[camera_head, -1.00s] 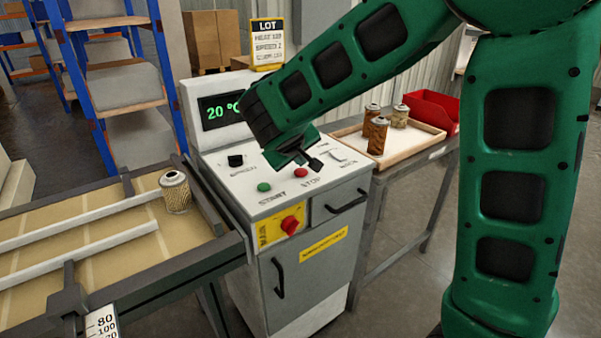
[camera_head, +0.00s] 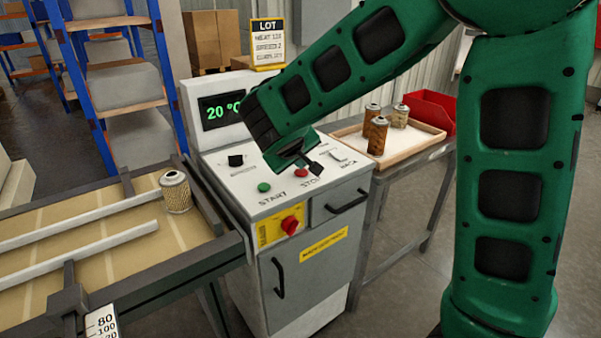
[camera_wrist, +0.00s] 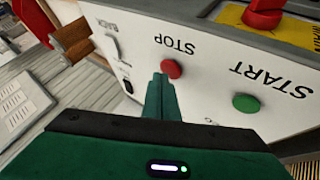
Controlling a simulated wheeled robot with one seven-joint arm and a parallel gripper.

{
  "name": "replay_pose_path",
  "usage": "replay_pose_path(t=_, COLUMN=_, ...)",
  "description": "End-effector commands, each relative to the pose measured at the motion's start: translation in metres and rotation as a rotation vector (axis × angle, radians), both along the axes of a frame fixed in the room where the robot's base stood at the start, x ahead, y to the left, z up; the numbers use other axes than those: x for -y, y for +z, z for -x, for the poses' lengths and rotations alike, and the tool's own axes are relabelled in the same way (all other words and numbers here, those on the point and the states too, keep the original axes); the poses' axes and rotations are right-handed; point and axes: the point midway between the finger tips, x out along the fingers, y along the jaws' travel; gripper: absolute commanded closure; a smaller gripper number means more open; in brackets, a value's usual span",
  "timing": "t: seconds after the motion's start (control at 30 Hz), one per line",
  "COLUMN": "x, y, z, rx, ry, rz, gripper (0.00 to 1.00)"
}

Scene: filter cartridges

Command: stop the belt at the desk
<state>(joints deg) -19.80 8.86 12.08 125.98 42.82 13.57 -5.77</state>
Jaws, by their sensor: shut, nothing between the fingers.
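The control desk (camera_head: 245,215) stands in the middle of the head view, with a green START button (camera_head: 264,187) and a red STOP button (camera_head: 301,172) on its sloped top. My gripper (camera_head: 316,168) is shut and empty, low over the desk top beside STOP. In the wrist view, the closed fingertips (camera_wrist: 160,82) point at the red STOP button (camera_wrist: 172,68) and sit at its near edge; I cannot tell whether they touch. The START button (camera_wrist: 246,102) is to the right. The belt (camera_head: 120,262) runs at the left, with a filter cartridge (camera_head: 175,191) upright at its desk end.
A red rotary switch (camera_head: 291,224) is on the desk front, and a black knob (camera_head: 235,160) is on its top. The desk display (camera_head: 219,110) reads 20. A wooden tray (camera_head: 408,152) with several cartridges and a red bin (camera_head: 430,112) stand behind right.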

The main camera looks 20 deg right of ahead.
Motion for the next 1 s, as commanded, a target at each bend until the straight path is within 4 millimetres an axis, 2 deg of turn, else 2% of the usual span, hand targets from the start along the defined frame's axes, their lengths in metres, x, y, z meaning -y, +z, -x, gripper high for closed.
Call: replay_pose_path(t=1.0, x=0.0003, y=-0.0084, z=0.0, rx=0.0, ry=0.0, rz=0.0, gripper=1.0)
